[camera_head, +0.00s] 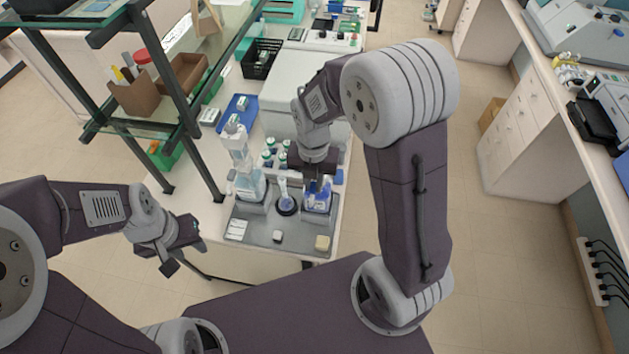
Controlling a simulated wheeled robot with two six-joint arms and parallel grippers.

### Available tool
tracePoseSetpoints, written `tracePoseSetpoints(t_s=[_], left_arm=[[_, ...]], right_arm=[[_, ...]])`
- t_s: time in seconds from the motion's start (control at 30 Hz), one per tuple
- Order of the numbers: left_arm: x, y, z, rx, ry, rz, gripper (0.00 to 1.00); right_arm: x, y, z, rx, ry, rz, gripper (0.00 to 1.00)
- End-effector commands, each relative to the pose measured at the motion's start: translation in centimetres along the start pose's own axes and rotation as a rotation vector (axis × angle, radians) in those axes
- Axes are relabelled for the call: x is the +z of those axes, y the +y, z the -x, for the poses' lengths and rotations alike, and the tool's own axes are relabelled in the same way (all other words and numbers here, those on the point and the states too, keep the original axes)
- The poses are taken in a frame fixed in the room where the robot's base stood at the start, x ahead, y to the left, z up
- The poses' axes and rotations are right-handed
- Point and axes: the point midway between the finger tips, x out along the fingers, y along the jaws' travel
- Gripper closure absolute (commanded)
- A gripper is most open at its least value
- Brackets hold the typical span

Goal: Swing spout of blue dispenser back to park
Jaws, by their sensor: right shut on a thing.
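The blue dispenser (317,204), a bottle with blue liquid, stands at the right of the grey tray (262,232). My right gripper (319,184) reaches down from above and is shut at the top of this bottle, on its spout. The gripper hides most of the spout, so its direction cannot be told. My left gripper (184,250) is open and empty, off the table's left front side and away from the bottles.
A flask (284,196) stands on a dark round base close left of the dispenser. A clear dispenser bottle (248,184) stands further left. Several small bottles (270,154) stand behind. A white block (278,236) and a yellowish block (322,243) lie at the tray's front. Shelf posts rise at left.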

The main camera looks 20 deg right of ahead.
Motion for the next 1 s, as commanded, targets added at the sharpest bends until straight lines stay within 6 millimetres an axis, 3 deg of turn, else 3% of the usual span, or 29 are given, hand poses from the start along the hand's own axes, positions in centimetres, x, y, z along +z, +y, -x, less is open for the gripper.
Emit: tracePoseSetpoints(t_s=[0.37,0.4,0.47,0.8,1.0], left_arm=[[0.0,0.0,0.0,0.0,0.0,0.0,0.62],[0.0,0.0,0.0,0.0,0.0,0.0,0.62],[0.0,0.0,0.0,0.0,0.0,0.0,0.62],[0.0,0.0,-0.1,0.0,0.0,0.0,0.62],[0.1,0.0,-1.1,0.0,0.0,0.0,0.62]], right_arm=[[0.0,0.1,0.0,0.001,-0.001,0.003,1.0],[0.0,0.1,0.0,0.001,-0.001,0.003,0.73],[0.0,0.1,0.0,0.001,-0.001,0.002,0.62],[0.1,0.1,0.4,0.002,-0.002,0.002,0.62],[0.2,0.2,4.3,0.006,-0.007,0.002,0.62]])
